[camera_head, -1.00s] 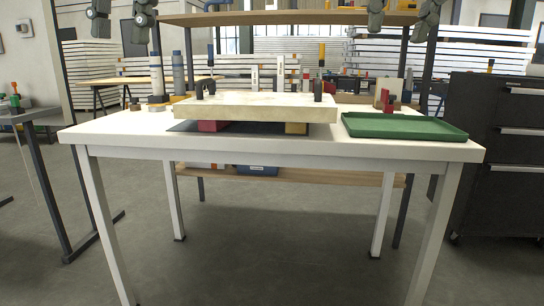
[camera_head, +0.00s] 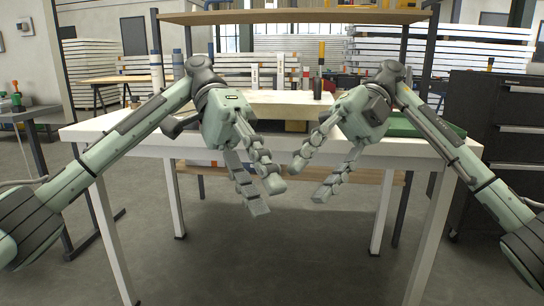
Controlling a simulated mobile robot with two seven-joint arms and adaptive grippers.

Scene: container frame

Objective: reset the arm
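My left gripper (camera_head: 262,196) hangs in front of the table's front edge, left of the middle, with its fingers pointing down and to the right. Its fingers are apart and nothing is between them. My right gripper (camera_head: 308,180) hangs just right of the middle, its fingers pointing down and to the left. Its fingers are also apart and empty. The two grippers are close together but show a gap between them. Both arms come in from the lower corners and bend at the wrists above the table front.
A white table (camera_head: 100,129) stands behind the grippers. It bears a pale slab (camera_head: 290,101) and a green tray (camera_head: 402,127), both partly hidden by my arms. A dark drawer cabinet (camera_head: 510,110) stands at the right. The floor before the table is clear.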

